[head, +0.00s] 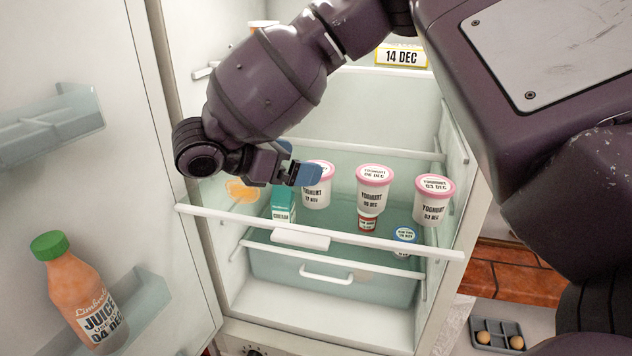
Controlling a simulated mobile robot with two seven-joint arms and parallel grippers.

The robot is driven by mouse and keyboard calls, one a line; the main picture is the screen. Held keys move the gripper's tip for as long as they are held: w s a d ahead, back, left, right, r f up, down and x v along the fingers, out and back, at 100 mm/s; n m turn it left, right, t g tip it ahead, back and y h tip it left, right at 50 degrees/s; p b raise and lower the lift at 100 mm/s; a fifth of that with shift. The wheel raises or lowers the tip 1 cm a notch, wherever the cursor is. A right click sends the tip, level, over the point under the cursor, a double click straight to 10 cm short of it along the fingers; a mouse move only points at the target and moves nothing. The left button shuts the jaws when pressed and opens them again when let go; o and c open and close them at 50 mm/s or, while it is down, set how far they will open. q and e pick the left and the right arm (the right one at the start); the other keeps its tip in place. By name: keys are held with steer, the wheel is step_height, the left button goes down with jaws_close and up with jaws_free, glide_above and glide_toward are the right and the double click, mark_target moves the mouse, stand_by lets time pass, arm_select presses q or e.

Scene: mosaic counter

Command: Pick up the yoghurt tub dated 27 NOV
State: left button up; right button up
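Three white yoghurt tubs with pink lids stand on the fridge's glass shelf. The left tub (319,193) reads YOGHURT and a date ending in 7 NOV; its first digit is hard to read. My gripper hides the left of its lid. The middle tub (370,193) reads 06 DEC and the right tub (433,203) reads 03 DEC. My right gripper (299,161), on the arm from the upper right, is at the left tub's upper left. Its blue-tipped fingers are apart, one nearer and one farther; contact with the tub cannot be told. My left gripper is not in view.
A teal carton (283,204) stands left of the left tub. A red-labelled pot (368,223) is below the middle tub and a blue-labelled pot (404,237) lower right. A white rail (330,236) crosses in front. A juice bottle (78,290) stands in the open door.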

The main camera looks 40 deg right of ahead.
steer(key=shift+f+p+x, duration=0.15)
steer(key=shift+p+x, duration=0.05)
steer(key=shift+x, duration=1.1)
steer(key=shift+f+p+x, duration=0.2)
steer(key=shift+x, duration=1.1)
steer(key=shift+s+a, duration=0.1)
steer(key=shift+a, duration=0.05)
steer(key=shift+c, duration=0.2)
steer(key=c, duration=0.9)
steer(key=shift+c, duration=0.6)
steer(key=shift+r, duration=0.1)
